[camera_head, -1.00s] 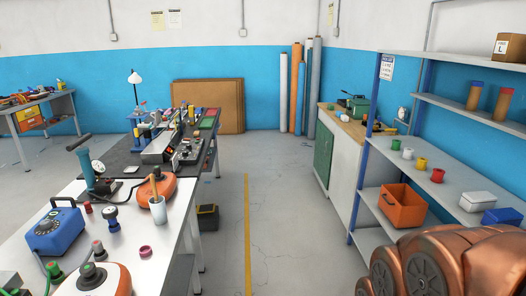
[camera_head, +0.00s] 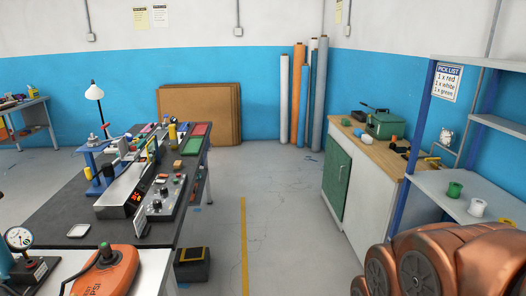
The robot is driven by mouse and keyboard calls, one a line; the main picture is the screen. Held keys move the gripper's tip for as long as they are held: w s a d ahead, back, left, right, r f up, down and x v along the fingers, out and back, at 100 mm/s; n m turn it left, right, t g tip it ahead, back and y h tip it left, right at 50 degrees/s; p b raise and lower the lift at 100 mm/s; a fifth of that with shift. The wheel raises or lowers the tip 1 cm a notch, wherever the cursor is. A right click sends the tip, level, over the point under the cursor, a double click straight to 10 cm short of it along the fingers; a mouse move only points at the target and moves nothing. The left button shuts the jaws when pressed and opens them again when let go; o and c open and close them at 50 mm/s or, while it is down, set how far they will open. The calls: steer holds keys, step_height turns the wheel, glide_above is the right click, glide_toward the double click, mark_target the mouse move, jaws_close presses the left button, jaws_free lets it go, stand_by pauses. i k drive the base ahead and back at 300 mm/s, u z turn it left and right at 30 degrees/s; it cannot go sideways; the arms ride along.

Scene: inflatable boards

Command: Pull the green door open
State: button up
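The green door (camera_head: 337,181) is on the left-facing front of a white cabinet (camera_head: 375,205) with a wooden top, to the right of the aisle. The door looks shut, and a small dark handle seems to show near its upper right part. My copper-coloured arm fills the lower right corner, in front of the shelf. My gripper is not in view, so its state and its distance from the door do not show.
A dark workbench (camera_head: 70,200) with tools stands on the left. A black box (camera_head: 193,264) sits on the floor beside it. A grey shelf (camera_head: 430,185) stands at right. The aisle with a yellow line (camera_head: 243,230) is clear. Rolls (camera_head: 300,105) lean at the back.

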mark_target(337, 165)
steer(key=i, duration=4.45)
steer(key=z, duration=0.1)
